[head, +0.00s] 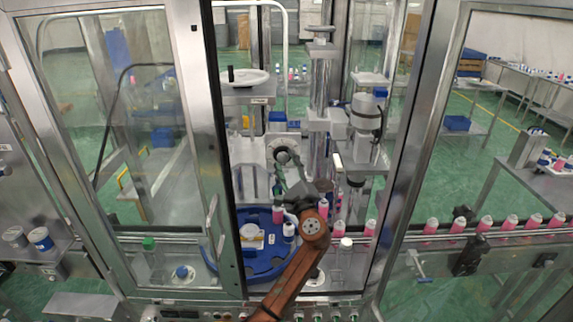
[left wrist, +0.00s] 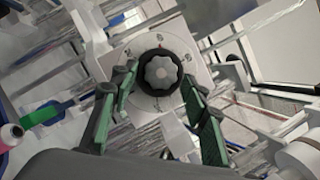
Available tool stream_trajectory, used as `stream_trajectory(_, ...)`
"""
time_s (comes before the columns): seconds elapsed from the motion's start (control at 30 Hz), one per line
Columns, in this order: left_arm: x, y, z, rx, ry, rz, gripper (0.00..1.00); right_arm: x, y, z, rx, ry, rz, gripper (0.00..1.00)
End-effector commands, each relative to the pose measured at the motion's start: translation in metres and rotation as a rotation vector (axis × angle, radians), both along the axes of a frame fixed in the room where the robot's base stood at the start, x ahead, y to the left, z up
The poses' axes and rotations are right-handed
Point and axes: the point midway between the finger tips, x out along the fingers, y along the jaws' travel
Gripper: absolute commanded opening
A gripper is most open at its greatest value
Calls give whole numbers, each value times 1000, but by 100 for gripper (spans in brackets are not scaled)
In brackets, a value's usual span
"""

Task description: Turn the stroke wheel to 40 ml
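The stroke wheel is a black round knob with a grey lobed centre (left wrist: 160,72), mounted on a pale dial plate (left wrist: 200,45) with small marks around it. The marks are too small to read; one near the top looks red. In the head view the wheel (head: 283,156) is on the front of the machine column. My left gripper (head: 291,170) reaches up to it from below. In the left wrist view its green-padded fingers (left wrist: 159,84) are open, one on each side of the wheel, with gaps visible. I cannot tell how far the tips are from the plate. My right gripper is not in view.
A blue round table (head: 262,268) with bottles stands below. A conveyor (head: 480,237) carries pink bottles on the right. Glass doors with metal frames (head: 205,130) flank the opening. A white handwheel (head: 245,77) sits above left, and a metal column (head: 320,85) rises beside the wheel.

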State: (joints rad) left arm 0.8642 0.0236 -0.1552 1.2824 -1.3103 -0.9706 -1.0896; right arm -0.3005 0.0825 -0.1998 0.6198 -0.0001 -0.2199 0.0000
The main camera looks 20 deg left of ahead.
Motion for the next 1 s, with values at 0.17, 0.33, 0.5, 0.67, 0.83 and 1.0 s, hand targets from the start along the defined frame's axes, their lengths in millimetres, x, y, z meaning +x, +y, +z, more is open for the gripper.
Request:
stream_trajectory(0.17, 0, 1, 0, 1, 0, 2, 46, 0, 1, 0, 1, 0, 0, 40)
stream_trajectory(0.33, -2, -1, 0, 1, -1, 2, 46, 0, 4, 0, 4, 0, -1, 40)
stream_trajectory(0.5, -17, -12, -6, 1, 1, -1, 46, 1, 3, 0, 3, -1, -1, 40)
stream_trajectory(0.67, -45, -30, -15, -1, 0, -1, 46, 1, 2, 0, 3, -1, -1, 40)
stream_trajectory(0.83, -72, -47, -23, -2, 1, 0, 46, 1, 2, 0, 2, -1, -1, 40)
stream_trajectory(1.0, -90, -59, -28, 0, 0, 0, 46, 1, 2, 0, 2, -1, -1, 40)
